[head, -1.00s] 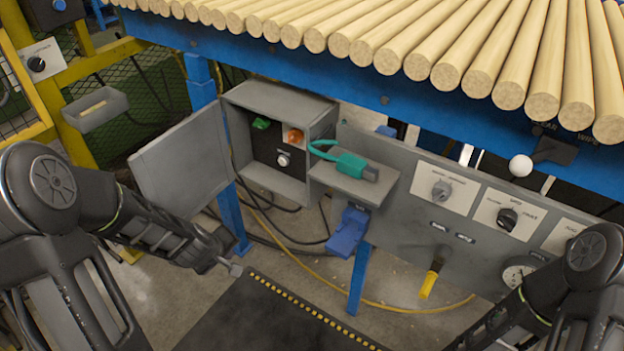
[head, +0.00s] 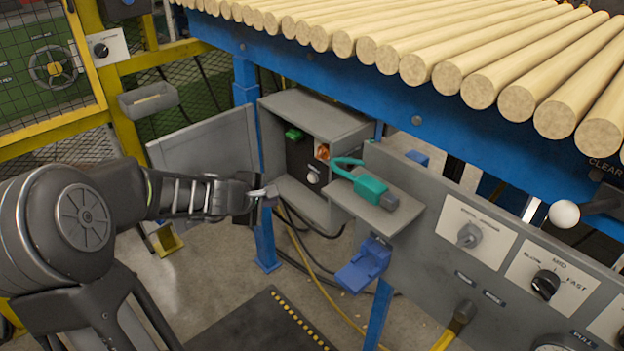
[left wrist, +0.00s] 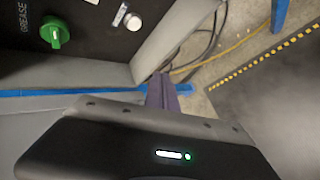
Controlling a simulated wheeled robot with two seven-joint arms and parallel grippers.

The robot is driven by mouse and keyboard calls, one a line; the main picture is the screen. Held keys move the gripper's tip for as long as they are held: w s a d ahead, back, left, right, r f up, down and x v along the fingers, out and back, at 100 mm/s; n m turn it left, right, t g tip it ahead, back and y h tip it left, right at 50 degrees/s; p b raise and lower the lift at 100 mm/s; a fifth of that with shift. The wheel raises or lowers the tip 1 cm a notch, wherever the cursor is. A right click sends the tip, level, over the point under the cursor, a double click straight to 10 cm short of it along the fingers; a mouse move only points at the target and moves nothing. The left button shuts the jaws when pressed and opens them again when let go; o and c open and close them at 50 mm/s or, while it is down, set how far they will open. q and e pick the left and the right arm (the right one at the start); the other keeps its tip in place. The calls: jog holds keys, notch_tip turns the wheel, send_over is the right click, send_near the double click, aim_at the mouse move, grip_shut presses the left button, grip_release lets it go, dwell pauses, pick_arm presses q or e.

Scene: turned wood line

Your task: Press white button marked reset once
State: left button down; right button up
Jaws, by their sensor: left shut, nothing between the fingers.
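A small round white button (head: 312,178) sits low on the black panel inside an open grey box, below an orange lamp or button. In the left wrist view the white button (left wrist: 133,22) is near the top, beside a small white label too small to read. My left gripper (head: 268,193) is shut and empty, in front of the box opening and left of the button, apart from it. Its closed fingers (left wrist: 162,95) point toward the box's edge in the left wrist view. My right gripper is out of view.
The box's open door (head: 205,145) stands to the left. A green knob (head: 294,133) is on the same panel. A shelf (head: 375,212) with a teal padlock-like item (head: 370,186) juts out just right of the box. Cables hang below.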

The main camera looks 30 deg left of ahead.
aim_at(312, 178)
pick_arm(q)
jog(key=shift+w, duration=0.15)
jog(key=shift+w+d+p, duration=0.3)
jog(key=shift+w+d, duration=0.15)
jog(key=shift+w, duration=0.9)
jog(key=shift+w+d+p, duration=0.25)
jog(key=shift+w+d, duration=0.15)
jog(key=shift+w, duration=0.95)
jog(key=shift+w+d+p, duration=0.3)
jog(key=shift+w+d, duration=0.15)
jog(key=shift+w, duration=0.9)
jog(key=shift+w+d, duration=0.1)
jog(key=shift+w, duration=0.3)
jog(key=shift+w+d, duration=0.1)
jog(key=shift+w, duration=0.3)
jog(key=shift+s, duration=0.1)
jog(key=shift+s+a, duration=0.2)
jog(key=shift+s, duration=0.5)
jog(key=shift+s, duration=0.1)
